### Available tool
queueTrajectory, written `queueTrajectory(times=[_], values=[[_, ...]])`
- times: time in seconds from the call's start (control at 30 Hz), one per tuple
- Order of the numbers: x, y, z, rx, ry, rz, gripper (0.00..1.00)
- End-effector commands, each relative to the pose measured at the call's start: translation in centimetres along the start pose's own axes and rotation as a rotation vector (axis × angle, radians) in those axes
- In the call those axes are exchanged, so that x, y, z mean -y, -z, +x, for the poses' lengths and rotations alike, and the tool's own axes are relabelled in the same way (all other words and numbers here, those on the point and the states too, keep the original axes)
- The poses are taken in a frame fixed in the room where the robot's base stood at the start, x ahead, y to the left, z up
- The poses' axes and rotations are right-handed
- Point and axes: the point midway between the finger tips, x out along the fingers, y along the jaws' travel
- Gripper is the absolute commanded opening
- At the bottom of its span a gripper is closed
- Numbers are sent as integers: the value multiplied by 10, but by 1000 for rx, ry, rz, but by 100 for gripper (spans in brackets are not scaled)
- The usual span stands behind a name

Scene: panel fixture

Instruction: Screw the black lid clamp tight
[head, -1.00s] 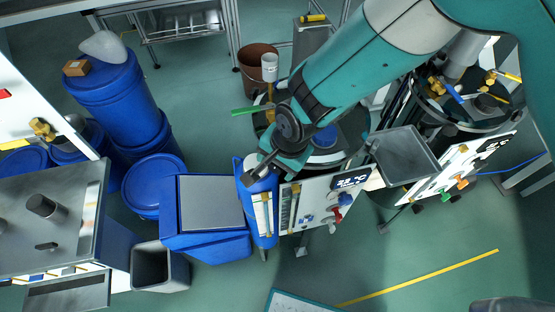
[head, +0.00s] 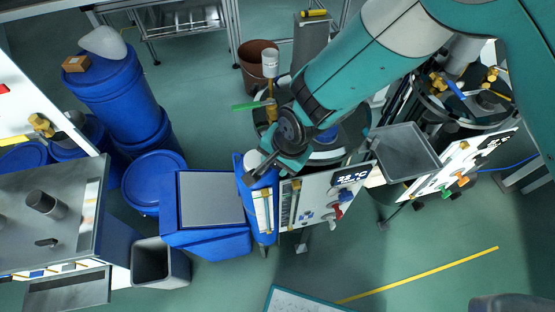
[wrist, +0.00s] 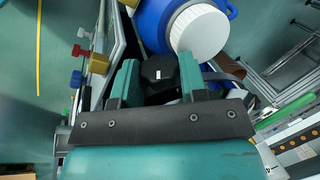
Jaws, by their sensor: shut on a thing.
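The black lid clamp knob (wrist: 160,74) shows in the wrist view between the two green fingers of my gripper (wrist: 160,80). The fingers are shut on its sides, and its top has a small white mark. In the head view my gripper (head: 260,168) reaches down at the left edge of the round vessel (head: 345,152) with the display panel. The clamp is hidden there behind my gripper and wrist. How tight the clamp sits cannot be told.
A blue container with a white cap (wrist: 199,31) stands close beyond my fingers. A grey tray (head: 405,150) sits right of the vessel. The panel (head: 322,200) carries coloured valves. A green-handled valve (head: 252,106) is close to my wrist. Blue drums (head: 153,184) stand at left.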

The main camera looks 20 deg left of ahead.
Motion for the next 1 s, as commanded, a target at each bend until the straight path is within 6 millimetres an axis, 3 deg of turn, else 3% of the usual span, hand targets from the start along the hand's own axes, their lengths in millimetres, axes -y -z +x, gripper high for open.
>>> queueTrajectory(times=[0.6, 1.0], values=[[-6, 0, 5, 0, 377, 3, 16], [-6, 0, 2, 0, 477, 1, 16]])
